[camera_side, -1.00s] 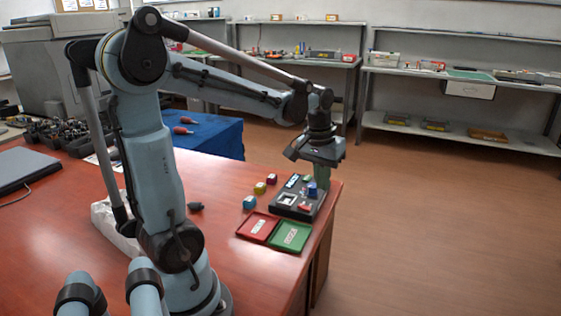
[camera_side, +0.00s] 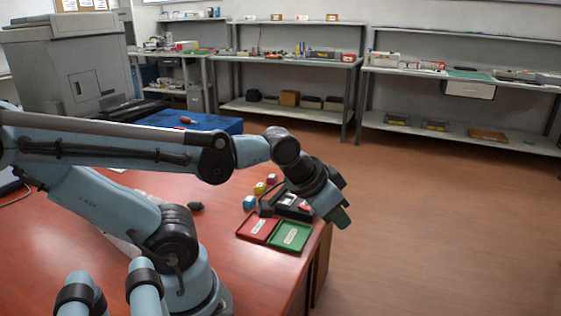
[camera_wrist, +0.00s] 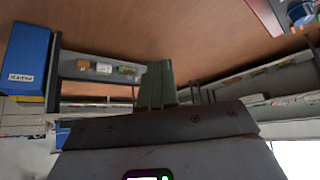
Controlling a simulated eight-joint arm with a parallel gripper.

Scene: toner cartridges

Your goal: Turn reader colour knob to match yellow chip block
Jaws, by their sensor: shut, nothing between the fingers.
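The yellow chip block (camera_side: 260,187) sits on the red-brown table between a cyan block (camera_side: 249,202) and a red-pink block (camera_side: 272,179). The dark reader (camera_side: 291,201) is to their right, largely covered by my arm's end, and its colour knob is hidden. My gripper (camera_side: 341,218) is shut and empty, tilted down and to the right, in front of the reader near the table's right edge. Its green fingers also show pressed together in the wrist view (camera_wrist: 158,85), pointing toward the floor and shelves.
A red tray (camera_side: 257,229) and a green tray (camera_side: 290,236) lie side by side in front of the reader. A small dark object (camera_side: 196,206) lies left of the blocks. Open floor is right of the table; shelves stand at the back.

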